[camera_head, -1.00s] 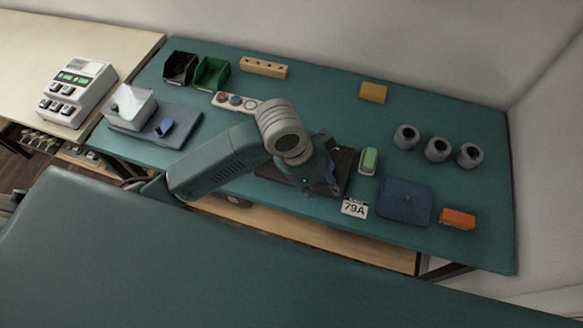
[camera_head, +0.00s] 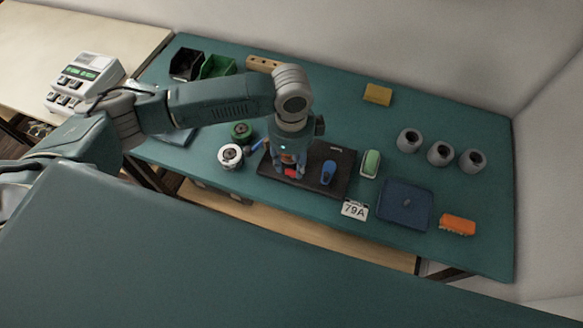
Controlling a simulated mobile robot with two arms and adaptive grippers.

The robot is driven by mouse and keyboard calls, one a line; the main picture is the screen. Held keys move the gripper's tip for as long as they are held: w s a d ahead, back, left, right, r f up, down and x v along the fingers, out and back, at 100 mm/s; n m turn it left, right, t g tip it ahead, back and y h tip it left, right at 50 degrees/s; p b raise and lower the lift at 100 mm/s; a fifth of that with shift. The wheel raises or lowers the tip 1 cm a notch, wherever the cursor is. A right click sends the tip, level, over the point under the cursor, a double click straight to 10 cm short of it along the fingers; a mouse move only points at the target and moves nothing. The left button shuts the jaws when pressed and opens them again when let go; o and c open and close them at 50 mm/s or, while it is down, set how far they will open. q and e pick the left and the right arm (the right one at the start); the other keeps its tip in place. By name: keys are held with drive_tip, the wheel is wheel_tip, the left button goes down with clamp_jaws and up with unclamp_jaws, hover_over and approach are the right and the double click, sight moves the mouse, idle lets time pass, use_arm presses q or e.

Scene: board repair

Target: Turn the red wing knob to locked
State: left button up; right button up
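The red wing knob (camera_head: 291,172) shows as a small red patch at the left part of the dark board (camera_head: 342,154). My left gripper (camera_head: 290,171) points straight down over it, with a fingertip on either side of the red. The fingers hide most of the knob, so its angle is unclear. I cannot tell whether the fingers touch it or have closed on it. A blue wing knob (camera_head: 328,173) sits on the right part of the same board, uncovered. My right gripper is not in view.
A green-topped block (camera_head: 370,163), a 79A card (camera_head: 354,209) and a blue tray (camera_head: 404,204) lie right of the board. Grey cups (camera_head: 440,152) stand further right.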

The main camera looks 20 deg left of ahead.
sight(291, 173)
use_arm(q)
drive_tip(key=shift+f, duration=2.05)
clamp_jaws()
